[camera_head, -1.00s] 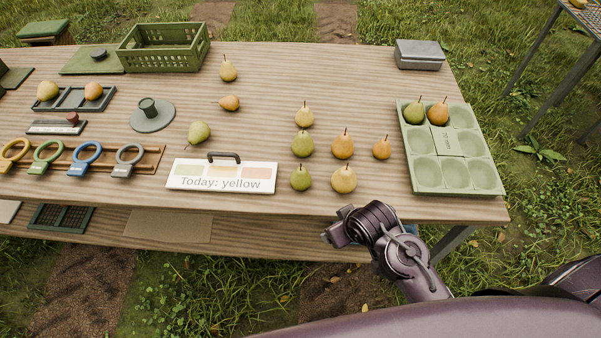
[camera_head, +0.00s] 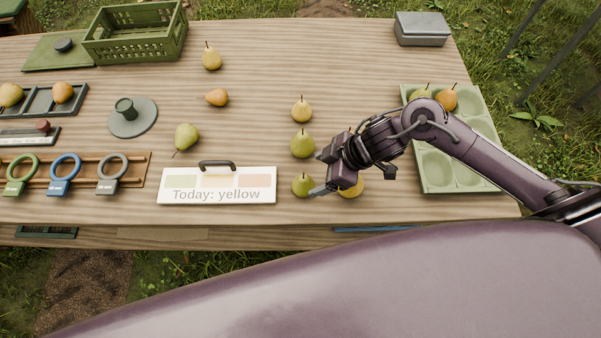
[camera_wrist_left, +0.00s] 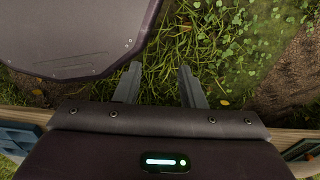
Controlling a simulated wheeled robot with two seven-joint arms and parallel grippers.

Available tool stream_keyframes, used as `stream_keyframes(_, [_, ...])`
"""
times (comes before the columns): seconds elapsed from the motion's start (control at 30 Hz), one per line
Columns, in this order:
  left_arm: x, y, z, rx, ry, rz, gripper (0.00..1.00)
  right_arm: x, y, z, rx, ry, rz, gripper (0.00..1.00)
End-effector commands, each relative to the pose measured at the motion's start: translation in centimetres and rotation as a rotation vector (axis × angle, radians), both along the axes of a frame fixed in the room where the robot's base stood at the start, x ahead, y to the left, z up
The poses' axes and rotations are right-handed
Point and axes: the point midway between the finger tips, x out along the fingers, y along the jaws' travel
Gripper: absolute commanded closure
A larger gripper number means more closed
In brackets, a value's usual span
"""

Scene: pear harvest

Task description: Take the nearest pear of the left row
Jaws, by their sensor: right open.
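The left row runs away from me: a green pear (camera_head: 302,185) nearest, a yellow-green pear (camera_head: 302,144) in the middle, a yellow pear (camera_head: 302,109) farthest. My right gripper (camera_head: 320,173) is open and empty, its fingers pointing left, just right of the nearest pear. One fingertip shows at that pear's right edge; I cannot tell whether it touches. A yellow pear (camera_head: 352,188) of the right row is partly hidden under this gripper. My left gripper (camera_wrist_left: 160,86) shows only in the left wrist view, fingers apart and empty, above grass.
More pears, a green crate (camera_head: 135,50) and a grey box (camera_head: 421,29) are farther off.

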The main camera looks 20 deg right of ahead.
Motion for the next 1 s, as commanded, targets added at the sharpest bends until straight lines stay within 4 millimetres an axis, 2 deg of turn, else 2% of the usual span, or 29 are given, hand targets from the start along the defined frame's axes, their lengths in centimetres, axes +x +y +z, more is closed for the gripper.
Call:
stream_keyframes(0.2, [-2.2,0.0,0.0,0.001,0.03,-0.003,0.64,0.4,1.3,-2.2,0.003,0.002,-0.001,0.23])
stream_keyframes(0.33, [-2.9,0.1,0.2,0.002,0.042,-0.004,0.64,0.7,2.1,-4.1,0.003,0.002,-0.003,0.23])
stream_keyframes(0.5, [-2.1,0.0,0.2,0.001,0.031,-0.003,0.64,1.2,3.0,-5.7,0.002,-0.003,-0.001,0.23])
stream_keyframes(0.77, [-0.5,-0.1,0.4,-0.002,0.006,-0.003,0.64,1.3,3.1,-6.0,-0.001,-0.004,0.0,0.23])
stream_keyframes(1.0, [-0.8,-0.1,0.3,-0.001,0.01,-0.002,0.64,1.2,3.1,-6.0,-0.001,-0.004,0.0,0.53])
